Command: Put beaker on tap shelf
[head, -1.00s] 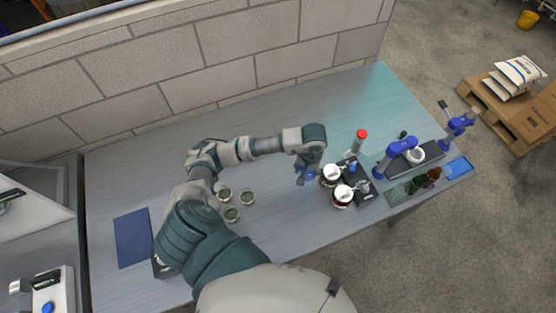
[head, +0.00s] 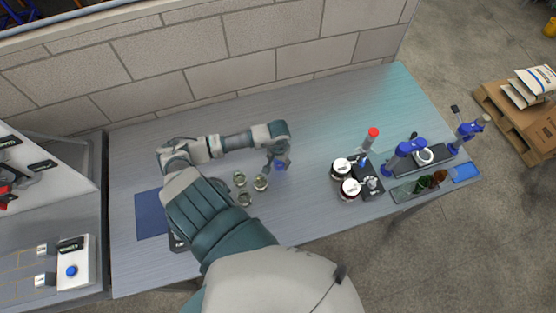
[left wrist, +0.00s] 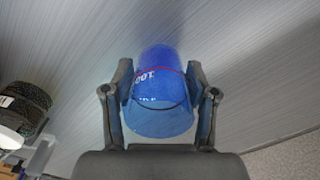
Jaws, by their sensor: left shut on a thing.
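My left gripper (head: 274,164) is shut on a blue beaker (head: 281,167), held over the middle of the table, just right of several small glass jars. In the left wrist view the beaker (left wrist: 160,95) sits between the two fingers, with a red line and white lettering on it. At the table's right end stand blue taps (head: 404,149) by a dark shelf-like tray (head: 435,157), well to the right of the gripper. I cannot tell for sure which part is the tap shelf. My right gripper is not in view.
Small glass jars (head: 260,183) stand left of the gripper. Two white-lidded dark jars (head: 350,188) and a red-capped bottle (head: 371,138) stand between it and the taps. A dark blue mat (head: 150,214) lies at the left. The table's back middle (head: 320,110) is clear.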

